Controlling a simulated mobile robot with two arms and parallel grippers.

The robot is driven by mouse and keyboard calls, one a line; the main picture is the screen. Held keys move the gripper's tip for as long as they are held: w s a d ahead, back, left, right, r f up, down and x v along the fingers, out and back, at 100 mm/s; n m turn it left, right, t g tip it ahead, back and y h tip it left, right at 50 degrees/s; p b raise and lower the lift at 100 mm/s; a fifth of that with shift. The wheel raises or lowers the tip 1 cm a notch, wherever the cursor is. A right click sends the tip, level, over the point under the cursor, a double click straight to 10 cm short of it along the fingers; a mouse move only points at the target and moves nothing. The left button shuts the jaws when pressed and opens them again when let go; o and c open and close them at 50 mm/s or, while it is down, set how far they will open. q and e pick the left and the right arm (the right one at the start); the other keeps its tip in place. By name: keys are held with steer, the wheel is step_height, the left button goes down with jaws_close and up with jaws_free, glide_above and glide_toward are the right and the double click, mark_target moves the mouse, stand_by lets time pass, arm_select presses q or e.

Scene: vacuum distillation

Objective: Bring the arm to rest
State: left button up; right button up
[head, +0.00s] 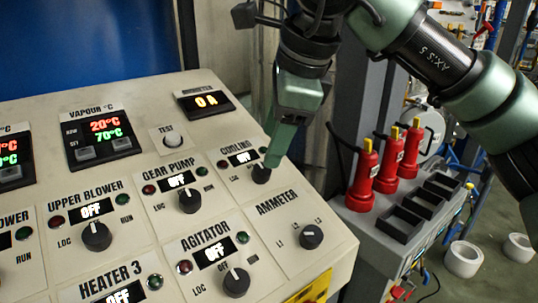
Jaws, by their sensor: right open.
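My right arm comes in from the upper right, and my right gripper (275,160) hangs over the control panel (220,105). Its green fingertip is right at the cooling knob (261,175) and overlaps its upper right side in the picture. I cannot tell whether they touch. The jaws are open, seen nearly edge-on. The cooling display (243,158) reads OFF. My left gripper is not in view.
The panel also has a gear pump knob (190,201), an agitator knob (236,282), an upper blower knob (96,236) and an ammeter knob (311,237). Red bottle-like objects (363,175) stand on a grey unit at right. White rolls (463,259) lie on the floor.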

steer(key=shift+r, duration=0.25)
